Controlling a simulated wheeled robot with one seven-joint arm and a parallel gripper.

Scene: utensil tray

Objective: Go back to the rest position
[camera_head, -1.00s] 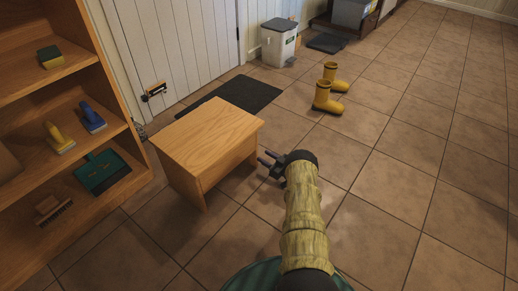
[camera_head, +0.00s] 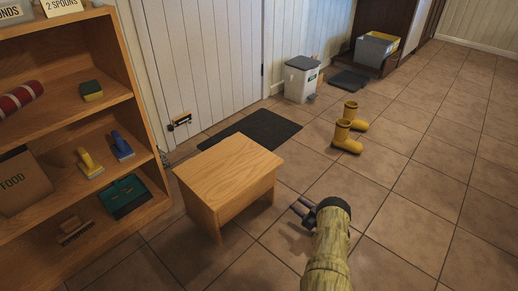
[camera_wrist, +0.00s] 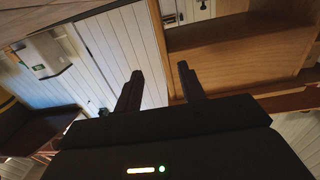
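My gripper (camera_head: 300,208) is at the end of my arm, low in the middle of the head view. It is just right of the wooden stool and apart from it. In the wrist view my gripper (camera_wrist: 160,84) shows two dark fingers spread apart with nothing between them. The view past the fingers is tilted and shows the white door and a wooden surface.
The wooden stool (camera_head: 229,173) stands left of my gripper. A shelf (camera_head: 110,100) with brushes and a dustpan (camera_head: 122,194) is at left. Yellow boots (camera_head: 347,137), a dark mat (camera_head: 258,128) and a white bin (camera_head: 302,80) lie beyond. Tiled floor at right is clear.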

